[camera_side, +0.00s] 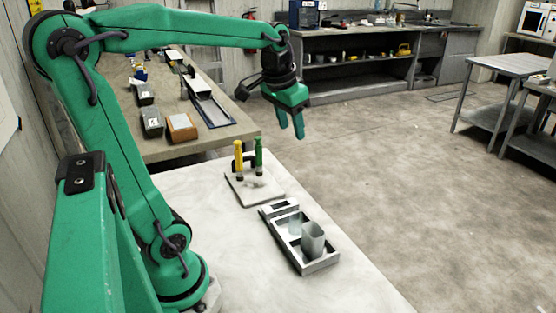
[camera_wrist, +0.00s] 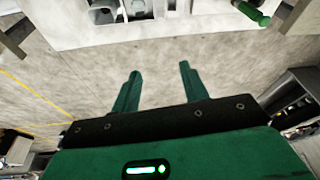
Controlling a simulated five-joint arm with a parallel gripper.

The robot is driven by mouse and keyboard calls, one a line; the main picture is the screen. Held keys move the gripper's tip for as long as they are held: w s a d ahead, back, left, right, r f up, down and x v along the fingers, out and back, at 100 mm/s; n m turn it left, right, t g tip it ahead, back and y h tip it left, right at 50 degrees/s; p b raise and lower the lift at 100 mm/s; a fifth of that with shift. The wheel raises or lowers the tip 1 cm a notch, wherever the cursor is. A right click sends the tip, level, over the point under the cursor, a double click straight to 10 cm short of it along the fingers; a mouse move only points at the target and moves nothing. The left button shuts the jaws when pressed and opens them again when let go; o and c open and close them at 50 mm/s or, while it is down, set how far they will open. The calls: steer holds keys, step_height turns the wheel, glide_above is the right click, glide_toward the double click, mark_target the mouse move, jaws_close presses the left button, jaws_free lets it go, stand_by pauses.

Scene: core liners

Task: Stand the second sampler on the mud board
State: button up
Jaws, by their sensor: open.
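A yellow sampler (camera_side: 238,155) and a green sampler (camera_side: 259,154) stand upright side by side at the far edge of a pale square board (camera_side: 262,196), which looks like the mud board. The board has a darker smudge on it. I cannot tell whether the samplers' feet rest on the board or in a dark holder behind it. In the wrist view a green sampler end (camera_wrist: 252,14) shows at the top right. My gripper (camera_side: 291,130) is open and empty, raised beyond the table's right edge, apart from the samplers. Its fingers also show in the wrist view (camera_wrist: 160,70).
A grey tray (camera_side: 322,266) with compartments and a grey cup (camera_side: 312,240) lies on the white table (camera_side: 215,225) in front of the board. A bench (camera_side: 205,145) with boxes stands behind. Open floor lies to the right.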

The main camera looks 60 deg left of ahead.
steer(key=s+d+f+m+t+h, duration=0.1)
steer(key=s+d+f, duration=0.3)
steer(key=s+d, duration=0.5)
steer(key=shift+s+d+f+m+t, duration=0.2)
steer(key=shift+d+m+t, duration=0.2)
steer(key=shift+d+t, duration=0.5)
steer(key=shift+d, duration=0.2)
